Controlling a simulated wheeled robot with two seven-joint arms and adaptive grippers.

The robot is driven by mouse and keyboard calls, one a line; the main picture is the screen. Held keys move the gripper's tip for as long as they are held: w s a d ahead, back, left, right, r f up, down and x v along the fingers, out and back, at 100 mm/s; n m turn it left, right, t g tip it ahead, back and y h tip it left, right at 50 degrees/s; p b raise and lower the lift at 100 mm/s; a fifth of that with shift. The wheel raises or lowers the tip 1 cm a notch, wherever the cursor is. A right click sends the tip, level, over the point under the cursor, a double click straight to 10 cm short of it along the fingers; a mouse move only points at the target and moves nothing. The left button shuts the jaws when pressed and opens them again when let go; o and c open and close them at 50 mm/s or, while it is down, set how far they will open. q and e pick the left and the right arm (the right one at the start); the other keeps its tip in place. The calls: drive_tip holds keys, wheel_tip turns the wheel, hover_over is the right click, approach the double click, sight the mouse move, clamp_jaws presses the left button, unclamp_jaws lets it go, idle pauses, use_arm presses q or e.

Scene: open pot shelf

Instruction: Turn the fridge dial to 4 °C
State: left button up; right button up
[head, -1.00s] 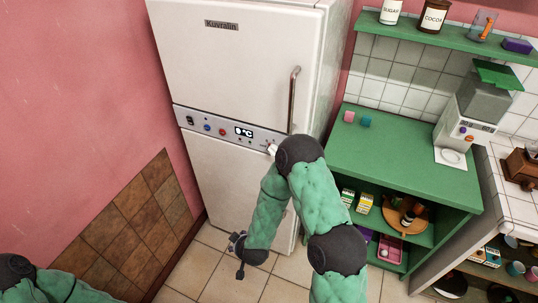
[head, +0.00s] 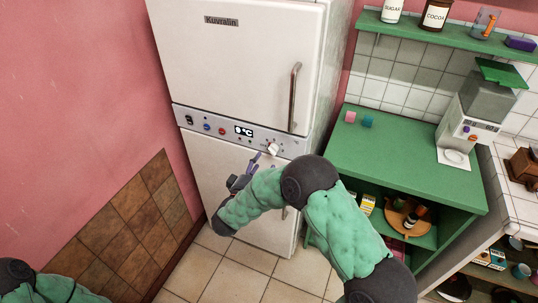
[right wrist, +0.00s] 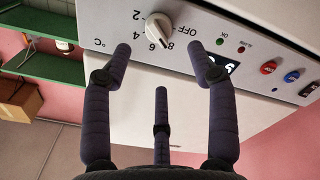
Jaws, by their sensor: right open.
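The white fridge dial (head: 272,149) sits at the right of the grey control panel. In the right wrist view the dial (right wrist: 158,28) is ringed by 2, 4, 6, 8 and OFF; its lower end lies near 6 and 8, the exact setting unclear. A lit display (head: 244,131) shows a °C reading, its digit hard to read. My right gripper (head: 261,158) is just below and left of the dial. In the right wrist view its fingers (right wrist: 160,50) are spread open and empty, apart from the dial. My left gripper is out of view.
The fridge's upper door has a vertical handle (head: 294,97) above the dial. A green shelf unit (head: 400,155) stands right of the fridge, close to my right arm. Panel buttons (head: 206,126) lie left of the display. Tiled floor (head: 205,265) is clear in front.

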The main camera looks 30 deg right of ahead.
sight(270, 151)
drive_tip(key=b+x, duration=0.1)
drive_tip(key=x, duration=0.6)
drive_tip(key=shift+b, duration=0.3)
drive_tip(key=c, duration=1.1)
